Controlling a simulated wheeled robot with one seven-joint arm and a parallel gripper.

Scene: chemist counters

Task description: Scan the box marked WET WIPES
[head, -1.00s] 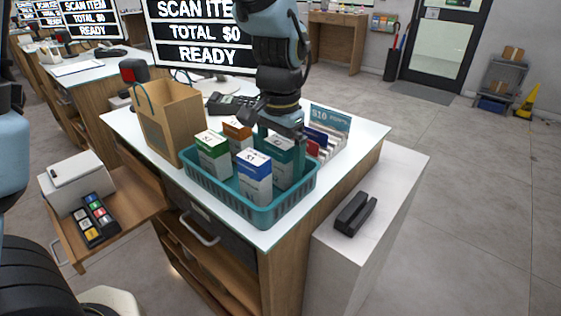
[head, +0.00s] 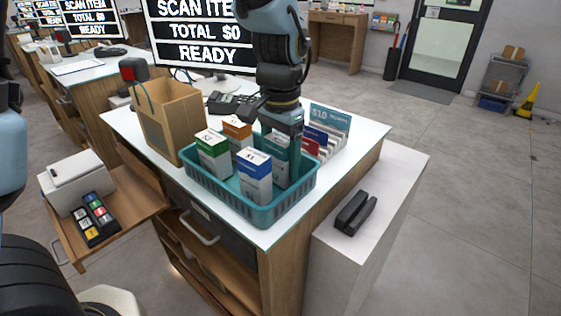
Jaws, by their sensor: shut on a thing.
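A teal basket (head: 262,215) on the counter holds several upright white boxes with coloured tops: a green one (head: 213,155), an orange one (head: 238,136), a blue one (head: 255,177) and a teal one (head: 281,172). The print is too small to read, so I cannot tell which is marked WET WIPES. My gripper (head: 281,148) points down into the right side of the basket and is shut on the teal box, partly hiding its top. The box still stands in the basket. A red and black device (head: 133,70), perhaps the scanner, stands behind the paper bag.
The screen (head: 205,35) reads SCAN ITEM, TOTAL $0, READY. A brown paper bag (head: 172,115) stands left of the basket, a card rack (head: 328,130) right behind it. A keypad (head: 228,103) lies behind. A black device (head: 354,213) lies on the white side stand (head: 385,200).

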